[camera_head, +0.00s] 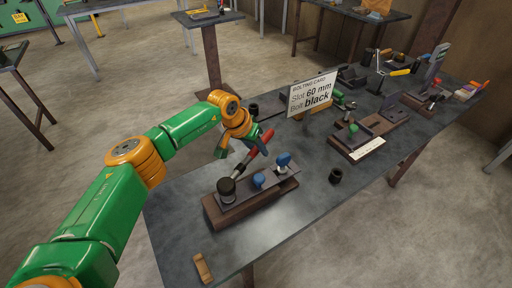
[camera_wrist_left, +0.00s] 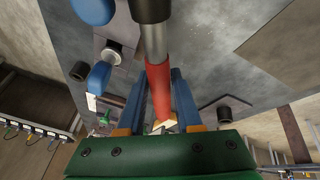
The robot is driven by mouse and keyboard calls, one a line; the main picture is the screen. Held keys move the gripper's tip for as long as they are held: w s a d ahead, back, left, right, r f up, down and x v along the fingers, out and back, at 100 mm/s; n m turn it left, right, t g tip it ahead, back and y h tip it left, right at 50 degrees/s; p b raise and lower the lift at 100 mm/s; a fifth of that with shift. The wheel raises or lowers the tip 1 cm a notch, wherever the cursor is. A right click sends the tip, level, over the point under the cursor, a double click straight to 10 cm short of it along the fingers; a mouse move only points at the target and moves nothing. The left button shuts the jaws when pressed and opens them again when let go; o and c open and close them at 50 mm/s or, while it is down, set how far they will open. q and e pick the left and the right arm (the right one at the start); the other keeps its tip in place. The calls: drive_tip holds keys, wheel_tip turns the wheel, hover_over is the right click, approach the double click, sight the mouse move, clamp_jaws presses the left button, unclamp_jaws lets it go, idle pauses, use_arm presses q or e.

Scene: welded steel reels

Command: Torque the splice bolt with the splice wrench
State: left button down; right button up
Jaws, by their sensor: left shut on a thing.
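The splice wrench has a red grip (camera_head: 263,140), a steel shaft and a black round head (camera_head: 227,189). Its head stands over the near left end of a steel plate on a brown block (camera_head: 240,214). My left gripper (camera_head: 251,148) is shut on the red grip. In the left wrist view the red grip (camera_wrist_left: 160,88) lies between the blue fingers of my left gripper (camera_wrist_left: 160,98), with the shaft and dark head running up to the top edge. The splice bolt is not visible; whether the head covers it I cannot tell. My right gripper is not in view.
Two blue-handled clamps (camera_head: 259,181) (camera_head: 283,162) stand on the plate beside the wrench. A bolting card (camera_head: 312,93) reads slot 60 mm, bolt black. A black cylinder (camera_head: 336,175) and a small wooden piece (camera_head: 203,268) lie on the grey table (camera_head: 290,222). More fixtures crowd its far end.

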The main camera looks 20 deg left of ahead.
use_arm(q)
drive_tip(key=shift+a, duration=0.1)
drive_tip(key=shift+r, duration=0.25)
drive_tip(key=shift+r, duration=0.15)
drive_tip(key=shift+r+p, duration=1.15)
drive_tip(key=shift+r, duration=1)
drive_tip(key=shift+f, duration=0.15)
